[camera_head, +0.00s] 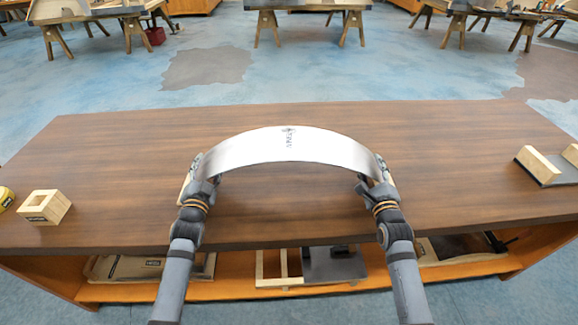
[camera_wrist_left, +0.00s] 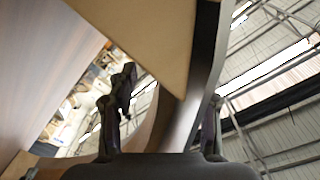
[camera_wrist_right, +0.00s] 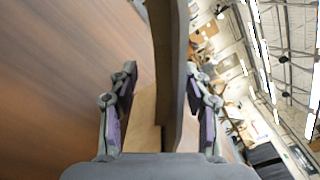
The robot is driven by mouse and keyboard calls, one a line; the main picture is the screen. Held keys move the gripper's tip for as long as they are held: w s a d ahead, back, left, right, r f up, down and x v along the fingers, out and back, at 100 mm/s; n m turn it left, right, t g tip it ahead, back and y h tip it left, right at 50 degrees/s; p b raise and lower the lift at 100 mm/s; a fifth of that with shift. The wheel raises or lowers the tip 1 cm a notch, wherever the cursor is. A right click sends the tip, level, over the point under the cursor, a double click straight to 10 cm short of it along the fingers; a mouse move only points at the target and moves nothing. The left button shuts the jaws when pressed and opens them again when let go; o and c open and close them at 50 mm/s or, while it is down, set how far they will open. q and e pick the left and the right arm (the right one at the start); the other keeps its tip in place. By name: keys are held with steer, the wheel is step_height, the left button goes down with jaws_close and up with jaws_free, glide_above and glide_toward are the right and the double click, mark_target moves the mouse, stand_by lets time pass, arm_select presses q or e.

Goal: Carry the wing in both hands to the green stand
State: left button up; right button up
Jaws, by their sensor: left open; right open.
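The wing (camera_head: 285,146) is a pale silver curved piece with a dark mark, arching across the middle of the wooden table. Its two ends come down at my grippers. My left gripper (camera_head: 203,180) is at its left end; in the left wrist view the wing's edge (camera_wrist_left: 205,75) lies between the open fingers. My right gripper (camera_head: 372,183) is at its right end; in the right wrist view the wing (camera_wrist_right: 172,60) runs between the open fingers. Tan wooden pieces show beside both ends, partly hidden. I see no clearly green stand.
The table (camera_head: 440,140) is bare behind the wing. A grey plate with two wooden blocks (camera_head: 540,165) is at the right. A shelf below holds several items.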

arm_select(q)
jaws_close()
arm_select(e)
jaws_close()
